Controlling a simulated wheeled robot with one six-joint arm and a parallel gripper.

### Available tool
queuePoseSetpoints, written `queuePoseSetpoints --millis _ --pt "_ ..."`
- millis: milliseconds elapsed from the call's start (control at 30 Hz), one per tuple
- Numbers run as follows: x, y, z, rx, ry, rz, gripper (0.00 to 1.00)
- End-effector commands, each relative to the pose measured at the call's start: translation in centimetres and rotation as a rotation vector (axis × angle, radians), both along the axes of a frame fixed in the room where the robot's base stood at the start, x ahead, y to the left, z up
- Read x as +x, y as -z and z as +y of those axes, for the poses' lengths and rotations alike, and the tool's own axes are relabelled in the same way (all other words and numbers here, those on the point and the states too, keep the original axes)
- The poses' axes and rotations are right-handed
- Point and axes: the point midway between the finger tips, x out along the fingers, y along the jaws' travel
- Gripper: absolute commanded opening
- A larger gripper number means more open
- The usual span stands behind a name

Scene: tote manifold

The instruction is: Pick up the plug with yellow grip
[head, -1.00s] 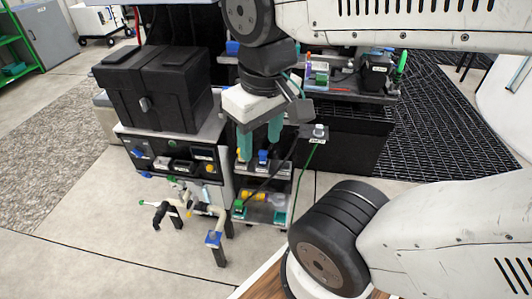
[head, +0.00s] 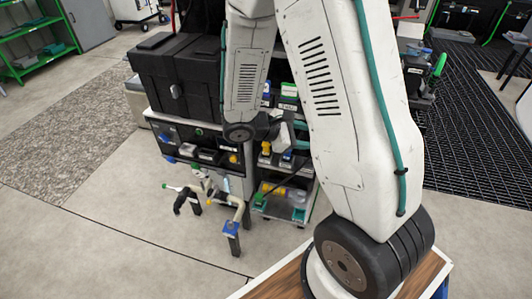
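A small upright yellow-topped piece (head: 265,149) stands on the upper shelf of the low rack, beside a blue-topped one (head: 287,155). It looks like the plug with yellow grip, but it is too small to be sure. My gripper (head: 302,136) is just above and to the right of these pieces, with its teal fingers partly hidden behind my arm link. I cannot tell how far apart the fingertips are or whether anything is between them.
A black case (head: 178,78) sits on a cabinet whose front panel has another yellow part (head: 233,158). A pipe stand with a blue fitting (head: 232,227) is in front. The lower shelf (head: 270,207) holds yellow and teal items. Floor at left is clear.

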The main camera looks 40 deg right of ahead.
Motion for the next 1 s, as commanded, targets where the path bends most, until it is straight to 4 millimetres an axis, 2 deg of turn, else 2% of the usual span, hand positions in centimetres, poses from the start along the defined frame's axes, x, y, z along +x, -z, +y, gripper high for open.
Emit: queuePoseSetpoints --millis 33,67,233,300,400,500,667,1000 --pt "0.8 1.7 -0.5 -0.019 -0.063 0.051 0.49" --pt "1.6 2.5 -0.8 -0.032 -0.112 0.075 0.49" --pt "8.0 7.3 -1.7 -0.102 -0.486 0.184 0.49" --pt "10.5 9.9 -1.2 -0.117 -0.650 0.224 0.49" --pt "13.3 13.2 0.1 -0.121 -0.848 0.263 0.49" --pt "14.9 15.7 1.4 -0.118 -0.987 0.287 0.49" --pt "16.1 17.6 2.4 -0.111 -1.092 0.301 0.49" --pt "18.6 19.2 0.1 -0.111 -1.103 0.301 0.49"
